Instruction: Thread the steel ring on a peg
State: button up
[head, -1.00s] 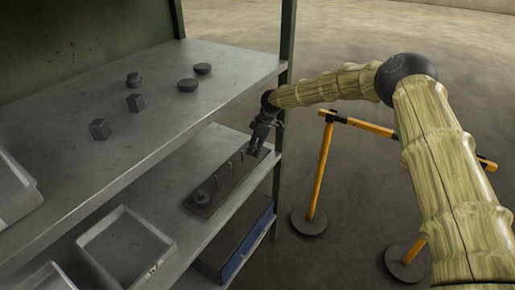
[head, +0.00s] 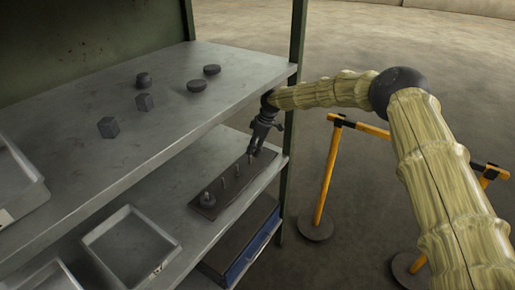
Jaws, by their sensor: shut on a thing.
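The peg board (head: 240,184) is a dark flat plate with a row of thin upright pegs, lying on the lower shelf. The nearest peg carries a dark round piece (head: 207,199) at its foot; the middle pegs (head: 224,184) look bare. My gripper (head: 254,151) points down at the far end of the board, close to the farthest peg. It is shut on the steel ring, which is too small and dark to make out between the fingers. I cannot tell whether the ring is around that peg or beside it.
The upper shelf (head: 70,160) holds several dark blocks and discs, and its edge is close to my gripper. A green post (head: 297,40) stands just right of it. Grey trays (head: 130,245) are at the lower left. A yellow barrier (head: 326,180) stands to the right.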

jog(key=shift+w+a+b, duration=0.3)
jog(key=shift+w+a, duration=0.35)
jog(key=shift+a, duration=0.25)
jog(key=shift+f+b, duration=0.6)
jog(key=shift+f, duration=0.6)
jog(key=shift+f, duration=0.1)
jog(key=o, duration=1.4)
